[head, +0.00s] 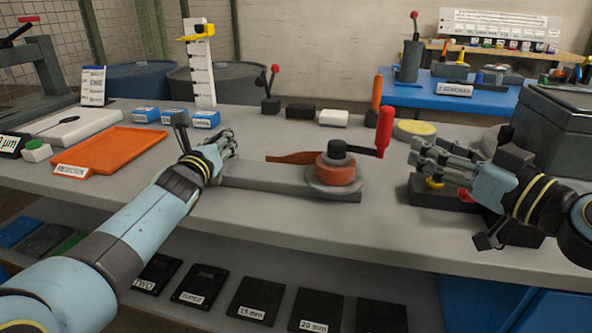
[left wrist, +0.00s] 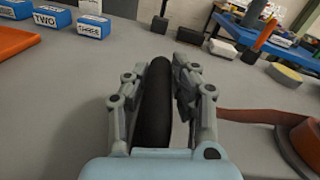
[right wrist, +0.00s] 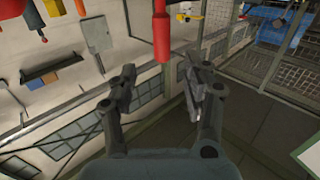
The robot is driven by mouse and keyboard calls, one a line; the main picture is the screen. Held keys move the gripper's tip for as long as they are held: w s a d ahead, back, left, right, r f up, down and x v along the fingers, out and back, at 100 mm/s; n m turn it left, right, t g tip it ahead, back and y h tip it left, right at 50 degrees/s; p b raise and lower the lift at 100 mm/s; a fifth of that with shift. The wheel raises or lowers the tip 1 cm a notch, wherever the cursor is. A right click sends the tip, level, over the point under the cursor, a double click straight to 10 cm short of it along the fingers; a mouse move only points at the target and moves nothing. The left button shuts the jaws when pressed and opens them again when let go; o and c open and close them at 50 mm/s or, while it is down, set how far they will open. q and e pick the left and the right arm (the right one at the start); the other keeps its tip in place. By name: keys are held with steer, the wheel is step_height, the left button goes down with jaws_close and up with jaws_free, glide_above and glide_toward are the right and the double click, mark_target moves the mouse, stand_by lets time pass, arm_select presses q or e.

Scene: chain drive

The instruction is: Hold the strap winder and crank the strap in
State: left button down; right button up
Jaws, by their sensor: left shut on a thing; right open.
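The strap winder (head: 280,183) lies on the grey bench in the head view, a grey bar with a round hub at its right end. An orange-brown strap (head: 290,157) is wound on the hub and its free end points left; it also shows in the left wrist view (left wrist: 252,115). The crank has a red upright handle (head: 384,128), also seen in the right wrist view (right wrist: 161,30). My left gripper (head: 222,150) is shut on the winder's dark grip (left wrist: 154,100) at the left end. My right gripper (head: 420,160) is open and empty, right of the crank handle and apart from it.
An orange tray (head: 118,150) and several blue boxes (head: 174,118) stand left of the winder. A black box (head: 440,192) lies below my right gripper, and a large dark bin (head: 560,125) stands behind it. The bench in front of the winder is clear.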

steer(key=shift+r, duration=0.1)
steer(key=c, duration=0.7)
steer(key=shift+w+d+r, duration=0.15)
steer(key=shift+r, duration=0.1)
steer(key=shift+c, duration=1)
steer(key=d+r+m+t, duration=0.1)
steer(key=w+d+r+m+t+h, duration=0.1)
steer(key=m, duration=0.1)
steer(key=w+d+r+m+t, duration=0.1)
steer(key=d+r, duration=0.1)
steer(key=shift+w+d+m+h, duration=0.1)
steer(key=shift+w+m+h, duration=0.2)
steer(key=shift+h, duration=0.1)
jaws_close()
steer(key=w+d+m+h, duration=0.3)
steer(key=d+m+h, duration=0.1)
steer(key=d+m, duration=0.2)
steer(key=w+a+f+m+g+y, duration=0.1)
steer(key=a+f+m+g+y, duration=0.1)
steer(key=f+y, duration=0.1)
steer(key=w+a+f+g+y, duration=0.1)
steer(key=f, duration=0.1)
steer(key=shift+w+a+m+g, duration=0.25)
steer(key=shift+w+m+g, duration=0.05)
steer(key=shift+m, duration=0.1)
steer(key=w+a+m+y, duration=0.3)
steer(key=a+y, duration=0.1)
steer(key=a, duration=0.4)
steer(key=shift+g, duration=0.3)
